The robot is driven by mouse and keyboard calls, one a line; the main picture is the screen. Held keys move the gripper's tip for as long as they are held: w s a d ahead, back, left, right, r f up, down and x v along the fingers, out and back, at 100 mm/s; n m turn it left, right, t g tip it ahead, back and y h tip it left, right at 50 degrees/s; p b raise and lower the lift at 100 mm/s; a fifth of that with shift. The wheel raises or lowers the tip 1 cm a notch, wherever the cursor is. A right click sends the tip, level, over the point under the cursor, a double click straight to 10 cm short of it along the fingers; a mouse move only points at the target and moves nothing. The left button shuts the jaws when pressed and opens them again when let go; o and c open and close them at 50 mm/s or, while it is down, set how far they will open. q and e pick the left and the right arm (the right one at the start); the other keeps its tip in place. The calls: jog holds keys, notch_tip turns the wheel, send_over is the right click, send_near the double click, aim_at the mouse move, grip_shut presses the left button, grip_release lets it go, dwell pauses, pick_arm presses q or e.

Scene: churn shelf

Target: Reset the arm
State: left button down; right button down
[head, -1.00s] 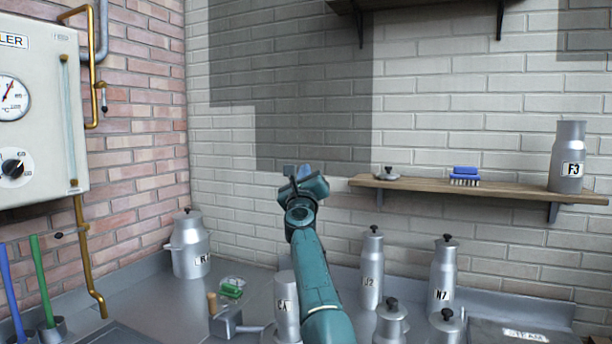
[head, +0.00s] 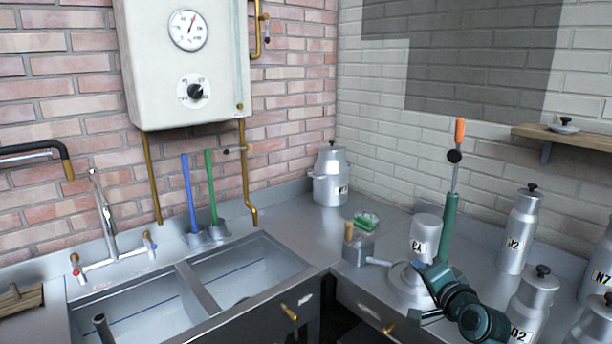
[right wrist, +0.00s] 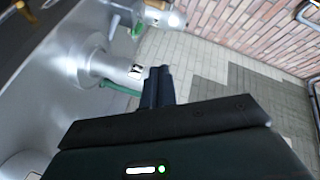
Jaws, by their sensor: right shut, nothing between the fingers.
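My right arm comes in at the lower right of the head view, bent low over the metal counter (head: 376,257). In the right wrist view the dark fingers (right wrist: 157,86) are together and empty. A metal can (right wrist: 95,62) is to their left there. I cannot tell whether they touch anything. My left gripper is out of view.
Metal cans D2 (head: 529,305) and J2 (head: 519,232) stand right of my arm. An orange-tipped rod (head: 460,131) rises above the arm. A sink (head: 206,289) is at left, a lidded churn (head: 330,178) in the corner, and a shelf (head: 580,138) at right.

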jog(key=s+a+f+n+g, duration=0.2)
jog(key=s+f+n+g, duration=0.1)
jog(key=s+f, duration=0.4)
jog(key=s+a+f+n+g, duration=0.2)
jog(key=s+f+n+g, duration=0.15)
jog(key=s+f, duration=0.4)
jog(key=s+f+n+g+h, duration=0.1)
jog(key=s+n+g+h, duration=0.35)
jog(key=s, duration=2.05)
jog(key=w+a+f+n+t+y, duration=0.1)
jog(key=w+a+f+t+y, duration=0.1)
jog(key=f, duration=0.3)
jog(key=w+a+f+n+t+y, duration=0.1)
jog(key=w+a+f+t+y, duration=0.1)
jog(key=f, duration=0.3)
jog(key=shift+w+a+f+t, duration=0.4)
jog(key=shift+w+a, duration=0.2)
jog(key=shift+a, duration=0.05)
